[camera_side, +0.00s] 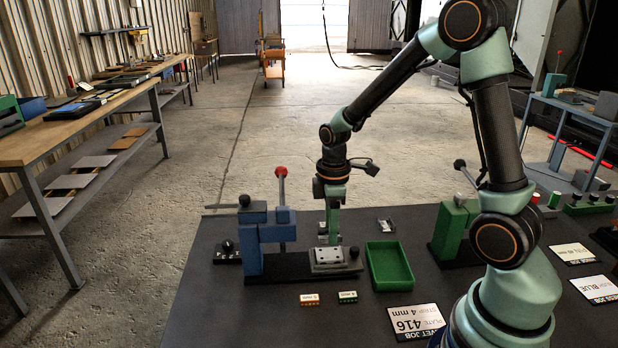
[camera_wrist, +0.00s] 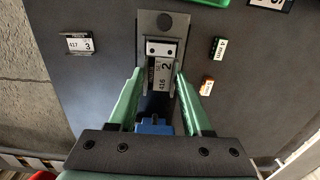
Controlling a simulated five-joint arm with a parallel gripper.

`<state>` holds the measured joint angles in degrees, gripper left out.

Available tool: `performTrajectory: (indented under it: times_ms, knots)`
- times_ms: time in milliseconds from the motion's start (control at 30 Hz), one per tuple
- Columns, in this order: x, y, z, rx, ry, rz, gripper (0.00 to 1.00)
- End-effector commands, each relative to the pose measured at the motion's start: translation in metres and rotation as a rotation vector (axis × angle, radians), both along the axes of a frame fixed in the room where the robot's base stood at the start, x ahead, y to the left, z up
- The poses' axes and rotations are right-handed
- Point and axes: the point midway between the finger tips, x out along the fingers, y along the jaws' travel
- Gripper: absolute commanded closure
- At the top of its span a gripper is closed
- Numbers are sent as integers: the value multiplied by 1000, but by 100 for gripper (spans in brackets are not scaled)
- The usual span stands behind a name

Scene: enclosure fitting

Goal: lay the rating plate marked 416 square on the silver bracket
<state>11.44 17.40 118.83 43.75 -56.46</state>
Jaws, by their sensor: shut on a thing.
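My gripper (camera_wrist: 159,75) is shut on the rating plate (camera_wrist: 162,78), a small pale plate marked 416 and 2, held between the two green fingers. In the side view my gripper (camera_side: 330,238) is low over the silver bracket (camera_side: 334,262), which sits on a dark base beside the blue clamp. Whether the plate touches the bracket I cannot tell. In the side view the plate is too small to make out clearly.
The blue clamp (camera_side: 264,238) with its red-knobbed lever stands left of the bracket. A green tray (camera_side: 390,284) is to the right. An orange strip (camera_side: 309,299) and a green strip (camera_side: 347,297) lie in front. A plate marked 417 (camera_wrist: 79,43) and a job card (camera_side: 414,322) lie apart.

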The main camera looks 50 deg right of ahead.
Motion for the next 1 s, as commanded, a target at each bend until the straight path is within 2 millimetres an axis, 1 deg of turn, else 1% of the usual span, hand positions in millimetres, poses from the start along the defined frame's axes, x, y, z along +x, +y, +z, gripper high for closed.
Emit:
performTrajectory:
  times_ms: [100, 233, 1000]
  knots:
    - [0, 0, -6, 1, 1, 0, 100]
    - [0, 0, -9, 0, 0, 0, 100]
    - [0, 0, -10, 0, 0, 0, 100]
